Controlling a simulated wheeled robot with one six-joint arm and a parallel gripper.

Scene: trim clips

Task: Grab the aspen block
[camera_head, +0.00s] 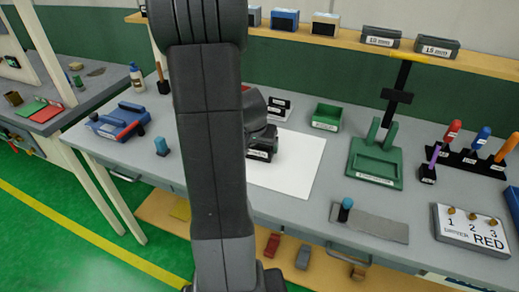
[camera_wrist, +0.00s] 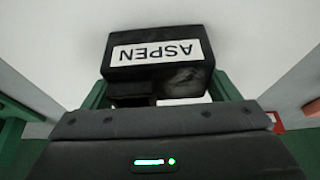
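The aspen block (camera_wrist: 158,75) is black with a white label reading ASPEN, upside down in the wrist view. In the head view a dark block (camera_head: 260,154) with a white label lies on the white sheet, partly hidden by my arm. My gripper (camera_wrist: 160,86) is at the block, with one green finger at each side of it. The fingers stand wide apart and close to the block's sides. I cannot tell whether they press on it. In the head view my gripper is largely hidden behind my arm.
Small dark labelled blocks (camera_head: 278,106) lie behind, near a green bin (camera_head: 326,116). A green stand (camera_head: 376,163) and a rack with coloured handles (camera_head: 470,158) are to the right. A blue fixture (camera_head: 118,122) is left. The white sheet (camera_head: 295,170) is bare at its right.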

